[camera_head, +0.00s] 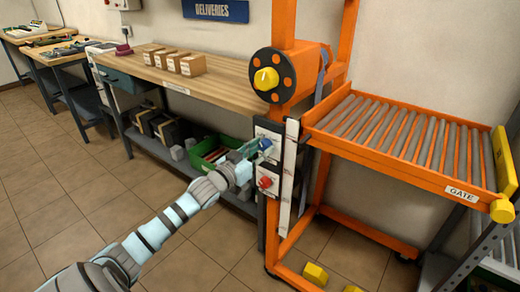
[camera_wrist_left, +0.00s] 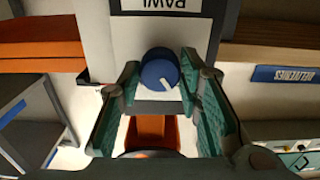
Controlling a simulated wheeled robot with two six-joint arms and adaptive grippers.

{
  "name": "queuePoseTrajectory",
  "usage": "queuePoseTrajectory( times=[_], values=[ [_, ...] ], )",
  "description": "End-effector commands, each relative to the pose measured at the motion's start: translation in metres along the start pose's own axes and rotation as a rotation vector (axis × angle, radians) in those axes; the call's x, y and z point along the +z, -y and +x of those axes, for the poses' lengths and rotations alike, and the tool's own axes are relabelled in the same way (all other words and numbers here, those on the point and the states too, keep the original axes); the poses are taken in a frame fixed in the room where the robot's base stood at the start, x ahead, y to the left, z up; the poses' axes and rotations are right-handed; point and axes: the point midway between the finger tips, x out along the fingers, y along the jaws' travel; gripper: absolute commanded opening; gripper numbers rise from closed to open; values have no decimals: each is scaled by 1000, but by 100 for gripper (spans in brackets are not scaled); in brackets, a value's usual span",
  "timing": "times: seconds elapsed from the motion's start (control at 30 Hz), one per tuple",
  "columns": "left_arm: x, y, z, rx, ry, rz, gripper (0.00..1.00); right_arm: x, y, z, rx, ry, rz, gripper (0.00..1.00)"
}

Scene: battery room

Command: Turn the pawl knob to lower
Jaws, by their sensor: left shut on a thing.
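The blue pawl knob (camera_head: 265,143) is on the upper panel of the orange lift's post. My left gripper (camera_head: 257,149) reaches it from the left. In the left wrist view the round blue knob (camera_wrist_left: 159,68) sits between the teal-padded fingertips of my left gripper (camera_wrist_left: 160,78), which is shut on it. A white pointer line on the knob points toward the lower right of that picture. The PAWL label (camera_wrist_left: 165,5) appears upside down there and is cut off by the top edge. My right gripper is in neither view.
A red control (camera_head: 265,182) is just below the blue knob. The orange roller platform (camera_head: 400,140) with its yellow gate (camera_head: 503,162) stands to the right. A wooden workbench (camera_head: 215,85) with several boxes is behind, and a green crate (camera_head: 208,148) is beneath it.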

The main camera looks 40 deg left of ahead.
Motion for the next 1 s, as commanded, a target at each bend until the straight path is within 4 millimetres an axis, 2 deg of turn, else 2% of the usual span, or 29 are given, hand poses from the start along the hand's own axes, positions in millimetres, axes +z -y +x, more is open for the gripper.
queuePoseTrajectory(
  times=[0.3, 0.8, 1.0],
  values=[
    [1, 0, 0, 0, 1, 283, 4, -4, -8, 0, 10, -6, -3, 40],
    [1, 1, 0, 0, 1, 759, 4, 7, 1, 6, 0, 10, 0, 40],
    [1, 1, 0, 0, 1, 949, 4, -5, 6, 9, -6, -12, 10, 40]
  ],
)
